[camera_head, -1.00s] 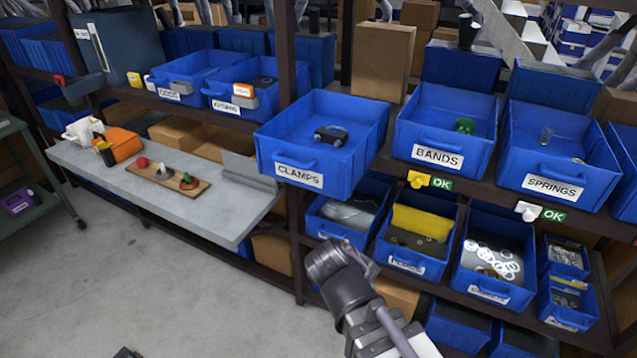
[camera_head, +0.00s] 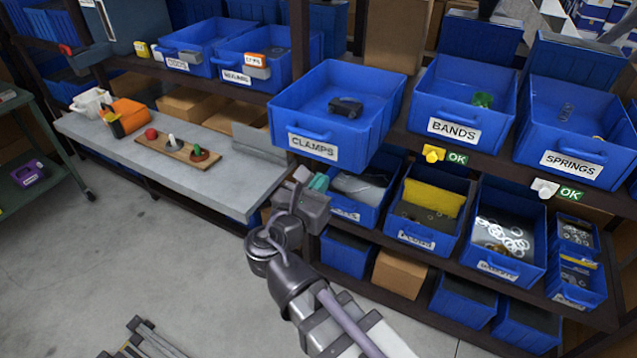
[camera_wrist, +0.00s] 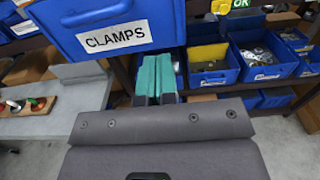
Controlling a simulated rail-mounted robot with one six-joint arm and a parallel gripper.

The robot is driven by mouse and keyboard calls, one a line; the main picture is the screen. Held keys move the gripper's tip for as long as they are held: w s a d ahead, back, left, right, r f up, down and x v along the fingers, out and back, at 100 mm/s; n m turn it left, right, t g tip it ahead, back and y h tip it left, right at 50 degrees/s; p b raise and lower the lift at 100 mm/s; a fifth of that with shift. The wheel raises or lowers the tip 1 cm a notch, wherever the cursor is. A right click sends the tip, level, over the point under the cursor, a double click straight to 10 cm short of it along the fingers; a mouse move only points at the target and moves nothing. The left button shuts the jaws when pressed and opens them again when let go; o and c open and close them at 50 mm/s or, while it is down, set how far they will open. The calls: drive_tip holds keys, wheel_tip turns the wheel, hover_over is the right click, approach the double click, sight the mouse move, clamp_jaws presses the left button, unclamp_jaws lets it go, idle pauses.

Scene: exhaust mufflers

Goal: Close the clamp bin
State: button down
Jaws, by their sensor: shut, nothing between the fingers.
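The clamp bin (camera_head: 345,108) is a blue bin with a CLAMPS label, on the upper shelf. It juts out past the BANDS bin beside it, so it stands pulled out. A dark clamp (camera_head: 346,107) lies inside. In the wrist view the front of the clamp bin (camera_wrist: 150,12) fills the upper left, with its label and handle showing. My gripper (camera_head: 311,180) is below and in front of the bin, apart from it. In the wrist view its teal fingers (camera_wrist: 155,78) are together with nothing between them, just below the bin's front.
The BANDS bin (camera_head: 459,103) and SPRINGS bin (camera_head: 573,130) stand to the right. Lower bins (camera_head: 428,213) of parts sit beneath. A grey bench (camera_head: 215,170) with a wooden peg board (camera_head: 176,149) is at left.

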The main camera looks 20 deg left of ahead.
sight(346, 150)
drive_tip(key=w, duration=0.7)
drive_tip(key=w+d, duration=0.1)
drive_tip(key=w, duration=0.2)
drive_tip(key=shift+w, duration=0.25)
